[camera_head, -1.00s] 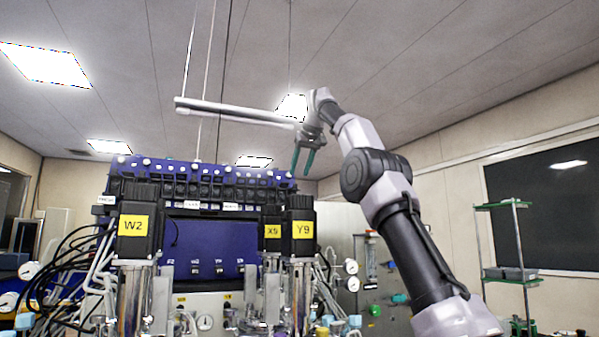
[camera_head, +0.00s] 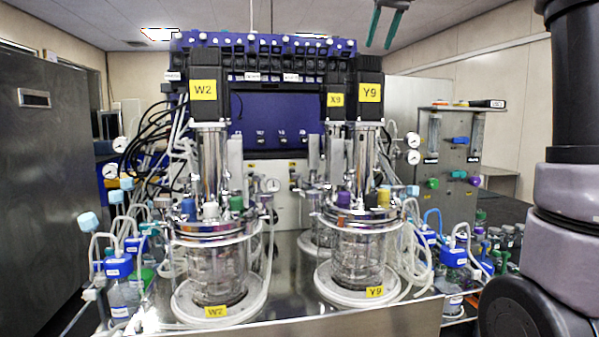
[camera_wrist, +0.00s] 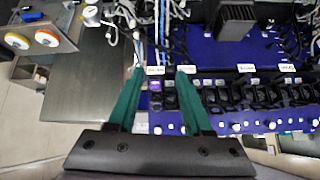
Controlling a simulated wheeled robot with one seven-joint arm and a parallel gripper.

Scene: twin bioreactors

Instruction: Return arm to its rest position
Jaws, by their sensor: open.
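My gripper (camera_head: 386,22) shows at the top edge of the head view, its two green fingers pointing down, spread apart and empty. It hangs in the air above and to the right of the blue-framed bioreactor rack (camera_head: 262,45). In the wrist view the green fingers (camera_wrist: 160,100) are apart with nothing between them, above the rack's row of black fittings (camera_wrist: 245,98). My arm fills the right edge of the head view; the links joining it to the gripper are out of that view.
Glass vessels W2 (camera_head: 214,270) and Y9 (camera_head: 358,258) stand on the steel bench (camera_head: 290,320), under tall motors. Tubes and small bottles (camera_head: 122,290) crowd both sides. A dark steel cabinet (camera_head: 40,170) stands left. A valve panel (camera_head: 447,155) stands behind right. Air above the rack looks clear.

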